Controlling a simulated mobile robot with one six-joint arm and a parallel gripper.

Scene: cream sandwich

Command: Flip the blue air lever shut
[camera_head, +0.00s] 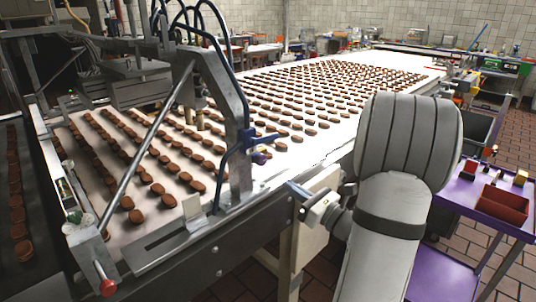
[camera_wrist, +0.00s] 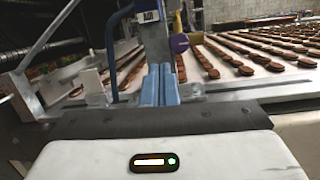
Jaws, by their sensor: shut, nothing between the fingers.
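A blue valve-like fitting (camera_head: 248,138), which looks like the air lever, is on the upright metal post at the line's near edge. A dark purple knob (camera_head: 259,158) sits just below it. The knob also shows in the wrist view (camera_wrist: 180,43), close behind my fingertips and slightly right. I cannot tell the lever's exact position. My gripper (camera_head: 299,190) is to the right of the post and lower than the knob, apart from it. In the wrist view its two blue fingers (camera_wrist: 159,84) are together and empty, pointing toward the post.
The white conveyor (camera_head: 330,128) carries many rows of brown biscuits behind the post. A slanted metal rod (camera_head: 145,148) and a red knob (camera_head: 108,287) are at left. A purple cart (camera_head: 458,195) with a red bin (camera_head: 502,204) stands right.

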